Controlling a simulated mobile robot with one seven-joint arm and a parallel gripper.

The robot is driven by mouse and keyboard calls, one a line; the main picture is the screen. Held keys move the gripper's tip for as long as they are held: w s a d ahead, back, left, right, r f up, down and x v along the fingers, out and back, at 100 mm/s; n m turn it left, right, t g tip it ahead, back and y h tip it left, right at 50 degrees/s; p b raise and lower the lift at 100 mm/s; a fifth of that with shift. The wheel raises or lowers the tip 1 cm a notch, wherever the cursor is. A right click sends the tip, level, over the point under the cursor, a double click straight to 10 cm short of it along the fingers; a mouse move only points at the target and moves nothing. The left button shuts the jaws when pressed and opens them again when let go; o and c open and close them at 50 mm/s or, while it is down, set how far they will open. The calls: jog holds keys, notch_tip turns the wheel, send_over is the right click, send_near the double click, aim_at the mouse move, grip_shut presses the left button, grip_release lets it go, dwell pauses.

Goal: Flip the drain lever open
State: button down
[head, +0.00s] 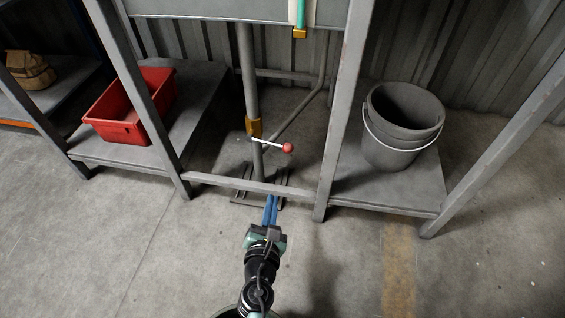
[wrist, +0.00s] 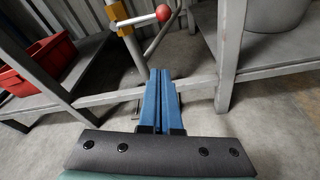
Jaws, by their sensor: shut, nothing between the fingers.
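The drain lever (head: 270,144) is a thin light rod with a red ball knob (head: 288,148). It sticks out roughly sideways to the right from a yellow valve body (head: 254,127) on a vertical grey pipe. In the wrist view the red knob (wrist: 163,13) and rod (wrist: 138,20) are at the top, beyond my fingertips. My gripper (head: 271,199) has blue fingers, shut together and empty. It is in front of and below the lever, apart from it, near the low front crossbar. In the wrist view the gripper (wrist: 160,72) points toward the pipe.
A grey frame post (head: 342,115) stands right of the lever, and a crossbar (head: 225,184) runs low in front. A red bin (head: 130,108) is on the left shelf. A grey bucket (head: 402,125) stands on the right shelf. The front floor is clear.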

aim_at(270, 144)
jog(key=w+d+r+b, duration=0.1)
jog(key=w+d+b, duration=0.1)
jog(key=w, duration=0.9)
jog(key=shift+w+d+b, duration=0.15)
jog(key=shift+d+b, duration=0.25)
jog(key=shift+b, duration=0.1)
jog(key=shift+r, duration=0.2)
jog(key=shift+r+n+p, duration=0.3)
jog(key=shift+p, duration=0.3)
